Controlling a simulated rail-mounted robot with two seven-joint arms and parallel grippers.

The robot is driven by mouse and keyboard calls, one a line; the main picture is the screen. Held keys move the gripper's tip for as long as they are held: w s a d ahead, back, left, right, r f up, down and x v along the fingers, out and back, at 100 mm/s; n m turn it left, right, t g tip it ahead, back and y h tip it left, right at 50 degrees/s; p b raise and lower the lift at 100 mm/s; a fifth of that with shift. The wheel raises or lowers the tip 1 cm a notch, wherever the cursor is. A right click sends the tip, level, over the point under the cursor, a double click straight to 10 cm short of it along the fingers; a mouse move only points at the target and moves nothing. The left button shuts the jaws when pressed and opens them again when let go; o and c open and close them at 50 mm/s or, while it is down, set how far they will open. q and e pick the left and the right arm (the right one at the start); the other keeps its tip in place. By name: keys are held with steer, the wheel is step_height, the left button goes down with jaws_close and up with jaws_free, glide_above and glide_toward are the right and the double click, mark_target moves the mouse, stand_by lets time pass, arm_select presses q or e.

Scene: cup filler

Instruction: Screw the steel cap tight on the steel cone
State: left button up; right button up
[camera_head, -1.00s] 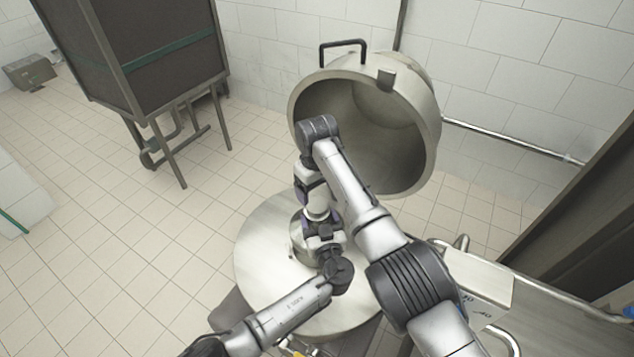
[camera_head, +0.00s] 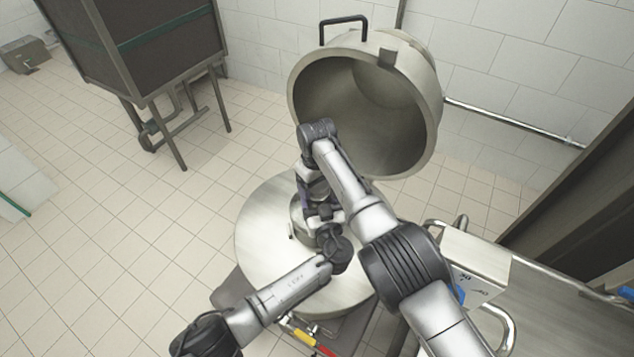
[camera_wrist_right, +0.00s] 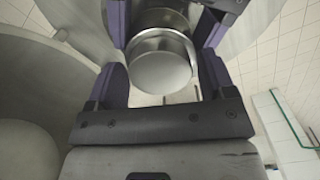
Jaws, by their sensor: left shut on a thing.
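The steel cone (camera_head: 268,262) is the broad round metal piece at the centre of the head view. The steel cap (camera_head: 298,212) stands at its middle, partly hidden by my grippers. In the right wrist view the cap's round end (camera_wrist_right: 160,70) faces the camera. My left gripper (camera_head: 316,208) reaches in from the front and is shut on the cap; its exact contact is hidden. My right gripper (camera_wrist_right: 163,72) comes down from above and is open, with a finger on either side of the cap. I cannot tell whether these fingers touch it.
The big open steel lid (camera_head: 375,100) stands tilted just behind the arms. A metal control box (camera_head: 470,262) with rails is close on the right. A dark cabinet (camera_head: 140,45) on legs is at the back left. The tiled floor (camera_head: 130,250) on the left is clear.

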steer(key=c, duration=0.8)
steer(key=o, duration=1.1)
step_height(320, 180, up, 12)
arm_select(q)
steer(key=o, duration=1.7)
steer(key=v, duration=1.3)
steer(key=shift+s+d, duration=0.1)
steer(key=shift+s, duration=0.3)
